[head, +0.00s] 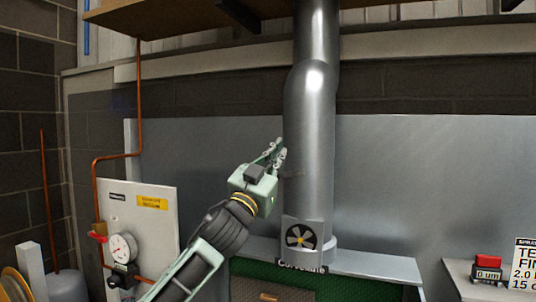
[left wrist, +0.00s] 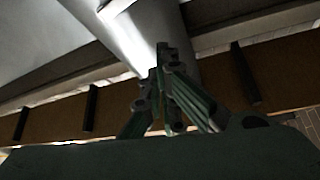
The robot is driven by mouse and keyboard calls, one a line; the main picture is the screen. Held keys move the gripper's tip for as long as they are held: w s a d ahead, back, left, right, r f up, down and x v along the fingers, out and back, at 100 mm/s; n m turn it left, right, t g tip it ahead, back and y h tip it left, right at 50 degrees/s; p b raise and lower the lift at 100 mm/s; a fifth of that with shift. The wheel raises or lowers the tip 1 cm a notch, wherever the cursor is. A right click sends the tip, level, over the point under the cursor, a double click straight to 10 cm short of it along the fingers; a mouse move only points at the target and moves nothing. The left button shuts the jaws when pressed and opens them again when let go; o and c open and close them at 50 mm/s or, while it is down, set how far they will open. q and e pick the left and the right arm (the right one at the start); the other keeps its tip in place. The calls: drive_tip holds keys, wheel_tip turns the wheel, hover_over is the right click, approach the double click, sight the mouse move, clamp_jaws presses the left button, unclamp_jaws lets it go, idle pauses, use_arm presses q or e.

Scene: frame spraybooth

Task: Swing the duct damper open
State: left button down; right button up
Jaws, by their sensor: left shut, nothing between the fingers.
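The duct (head: 312,130) is a shiny grey metal pipe rising from the booth top to the shelf in the head view. It also shows in the left wrist view (left wrist: 130,38). My left gripper (head: 278,145) is shut and empty, its fingertips close to the duct's left side; I cannot tell whether they touch it. In the left wrist view its fingers (left wrist: 160,85) come together in front of the duct. My right gripper is not in view.
A panel with a gauge (head: 121,248) and copper pipe stands at left. A fan label (head: 301,237) is at the duct's base. A wooden shelf (head: 190,14) runs overhead. A red button box (head: 488,268) sits at far right.

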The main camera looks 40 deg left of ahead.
sight(289, 174)
use_arm(q)
drive_tip(key=f, duration=0.1)
drive_tip(key=a+f+n+y, duration=0.1)
drive_tip(key=w+f+n, duration=0.1)
drive_tip(key=shift+a+f+y+b, duration=0.15)
drive_tip(key=shift+f+y+b, duration=0.2)
drive_tip(key=shift+y, duration=0.05)
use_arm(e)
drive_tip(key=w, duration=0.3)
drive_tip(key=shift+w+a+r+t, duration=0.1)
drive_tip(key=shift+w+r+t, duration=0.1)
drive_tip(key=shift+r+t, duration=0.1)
use_arm(q)
drive_tip(key=shift+n, duration=0.6)
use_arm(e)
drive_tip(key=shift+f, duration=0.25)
